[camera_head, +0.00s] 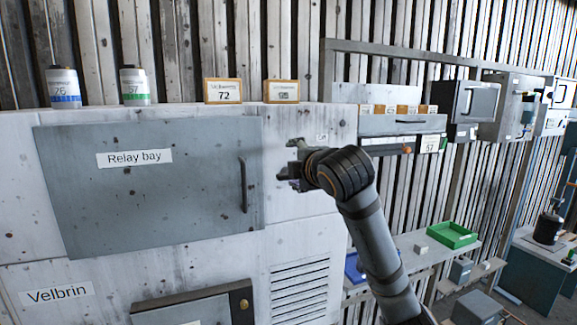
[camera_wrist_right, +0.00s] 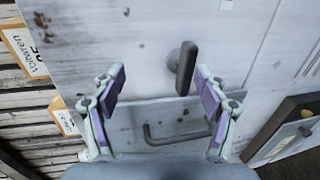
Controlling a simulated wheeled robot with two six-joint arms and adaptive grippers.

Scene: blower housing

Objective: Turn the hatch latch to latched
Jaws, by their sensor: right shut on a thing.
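The hatch (camera_head: 80,180) is a grey door marked "Relay bay" with a dark bar handle (camera_head: 243,186); it looks closed. The hatch (camera_wrist_right: 225,118) also shows in the right wrist view. The latch (camera_wrist_right: 186,68) is a dark lever on a round mount in the white panel beside the hatch. Its free end reaches towards the hatch edge in that view. In the head view my right gripper (camera_head: 288,164) hides it. My right gripper (camera_wrist_right: 160,90) is shut on the latch, which shows between its purple pads; the exact contact is unclear. My left gripper is out of view.
A lower panel (camera_head: 185,312) with a round knob is under the hatch. A shelf with a green tray (camera_head: 452,235) is at the right.

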